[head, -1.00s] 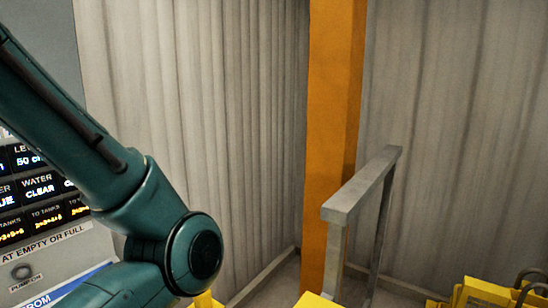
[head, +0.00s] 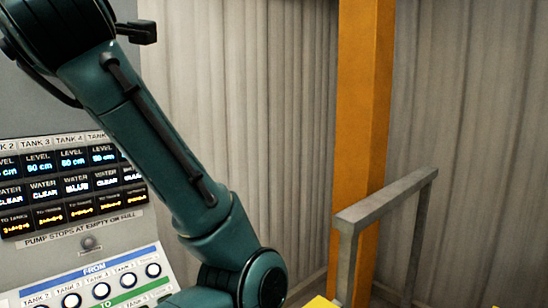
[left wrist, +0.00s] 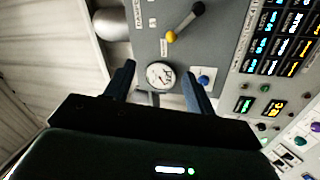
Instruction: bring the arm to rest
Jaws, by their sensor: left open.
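My left gripper (left wrist: 158,70) shows in the left wrist view with its two dark fingers spread apart and nothing between them. It is in front of a grey panel, and a round white dial gauge (left wrist: 160,76) shows between the fingers. I cannot tell the distance from fingers to panel. In the head view my teal left arm crosses the left half; its gripper is not seen there. My right gripper is in neither view.
A control panel (head: 75,210) with level displays and knobs stands behind my arm. An orange post (head: 362,110) and a grey metal railing (head: 390,203) stand to the right. In the wrist view a yellow-tipped lever (left wrist: 185,22) and blue button (left wrist: 204,78) flank the gauge.

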